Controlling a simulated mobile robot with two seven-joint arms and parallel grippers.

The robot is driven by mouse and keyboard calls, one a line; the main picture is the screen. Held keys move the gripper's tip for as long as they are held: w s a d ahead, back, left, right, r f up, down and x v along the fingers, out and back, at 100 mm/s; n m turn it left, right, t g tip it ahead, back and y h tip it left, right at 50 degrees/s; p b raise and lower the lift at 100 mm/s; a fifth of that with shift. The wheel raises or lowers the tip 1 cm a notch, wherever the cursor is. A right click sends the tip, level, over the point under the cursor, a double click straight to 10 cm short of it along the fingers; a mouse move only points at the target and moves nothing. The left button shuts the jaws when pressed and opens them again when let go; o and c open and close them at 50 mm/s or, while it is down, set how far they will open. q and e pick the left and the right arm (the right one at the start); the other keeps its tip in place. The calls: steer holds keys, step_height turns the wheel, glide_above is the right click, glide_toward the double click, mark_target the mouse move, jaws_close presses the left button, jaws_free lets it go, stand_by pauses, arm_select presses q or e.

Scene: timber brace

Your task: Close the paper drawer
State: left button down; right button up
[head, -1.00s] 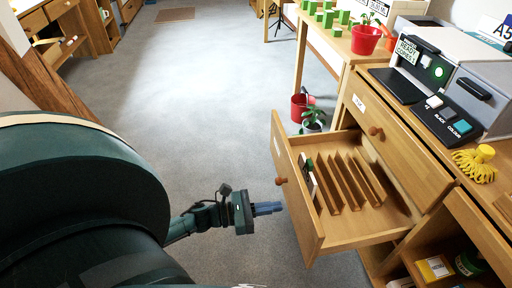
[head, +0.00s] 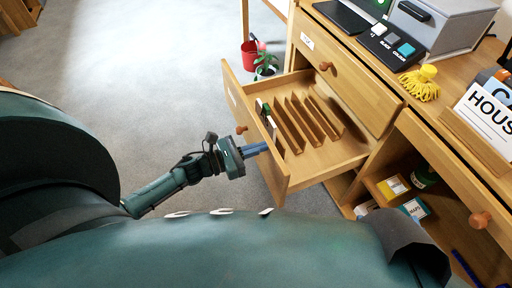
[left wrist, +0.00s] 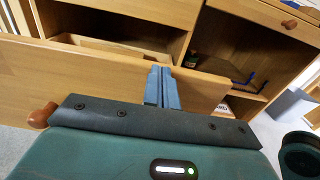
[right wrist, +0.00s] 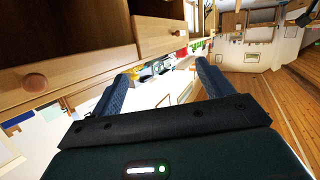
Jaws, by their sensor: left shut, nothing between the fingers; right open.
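The paper drawer (head: 330,158) is pulled out of the wooden cabinet in the head view. It has slanted wooden dividers and a small dark-and-white item near its front panel. Its front has a round wooden knob (head: 241,130). My left gripper (head: 262,148) is shut and empty at the drawer's front panel, to the right of the knob. In the left wrist view, the closed fingers (left wrist: 161,88) point at the drawer front (left wrist: 90,78); I cannot tell whether they touch. My right gripper (right wrist: 160,88) is open and empty in the right wrist view; it is not seen in the head view.
A closed drawer (head: 345,75) sits above the open one. On the top stand a grey machine (head: 445,35), a yellow tassel-like item (head: 420,83) and a sign (head: 485,115). A red pot (head: 251,54) stands on the floor beyond the drawer. The carpet to the left is clear.

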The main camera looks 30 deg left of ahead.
arm_select(q)
steer(key=b+x, duration=1.2)
steer(key=x, duration=1.4)
arm_select(e)
steer(key=t+y, duration=0.1)
steer(key=w+a+t+y, duration=0.1)
steer(key=y, duration=0.1)
steer(key=w+n+t+y, duration=0.1)
steer(key=t, duration=0.1)
steer(key=shift+a+r+y, duration=0.3)
steer(key=shift+a, duration=0.1)
arm_select(q)
steer(key=shift+s, duration=0.1)
arm_select(e)
steer(key=shift+f, duration=0.15)
